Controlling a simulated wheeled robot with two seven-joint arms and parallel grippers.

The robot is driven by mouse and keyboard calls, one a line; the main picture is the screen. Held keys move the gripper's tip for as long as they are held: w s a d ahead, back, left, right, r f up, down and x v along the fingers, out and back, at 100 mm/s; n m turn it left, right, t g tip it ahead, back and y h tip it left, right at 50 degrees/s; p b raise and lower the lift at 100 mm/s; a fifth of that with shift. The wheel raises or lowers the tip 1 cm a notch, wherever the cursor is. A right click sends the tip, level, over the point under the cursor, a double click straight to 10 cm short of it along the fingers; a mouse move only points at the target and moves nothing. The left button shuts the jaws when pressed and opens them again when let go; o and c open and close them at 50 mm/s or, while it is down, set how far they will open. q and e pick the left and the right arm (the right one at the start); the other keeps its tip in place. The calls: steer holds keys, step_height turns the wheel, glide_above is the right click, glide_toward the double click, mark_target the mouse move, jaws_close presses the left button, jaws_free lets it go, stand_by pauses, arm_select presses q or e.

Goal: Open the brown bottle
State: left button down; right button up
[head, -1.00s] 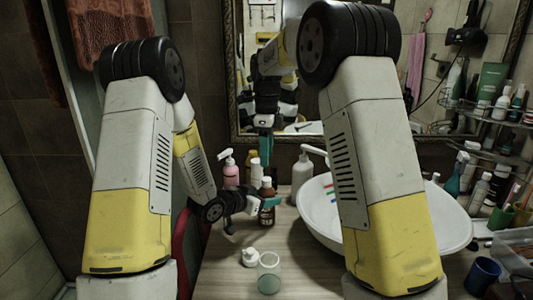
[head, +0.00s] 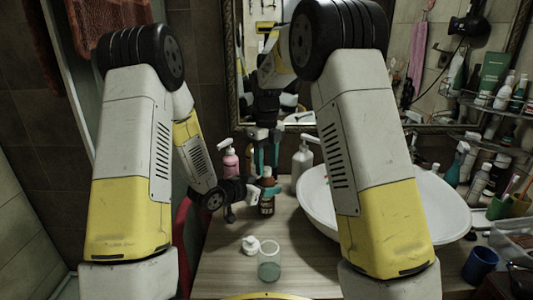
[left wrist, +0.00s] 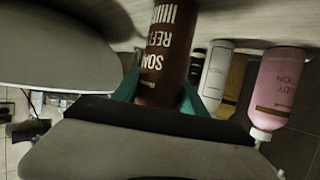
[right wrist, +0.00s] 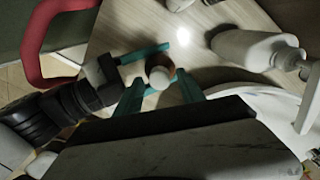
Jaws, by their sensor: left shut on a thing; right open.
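The brown bottle (head: 267,205) stands upright near the back of the counter, left of the basin. My left gripper (head: 262,190) is shut around its body from the left. In the left wrist view the bottle's lettered body (left wrist: 168,50) sits between the teal fingers. My right gripper (head: 265,153) points down above the bottle, with its teal fingers apart. In the right wrist view the bottle's pale cap (right wrist: 159,77) shows between the open right fingers, which appear clear of it.
A pink pump bottle (head: 231,162) stands behind at left, and a white pump bottle (head: 301,165) at right. The white basin (head: 455,220) is to the right. A small white object (head: 251,245) and a clear glass (head: 269,262) stand on the front counter.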

steer(key=shift+f, duration=0.4)
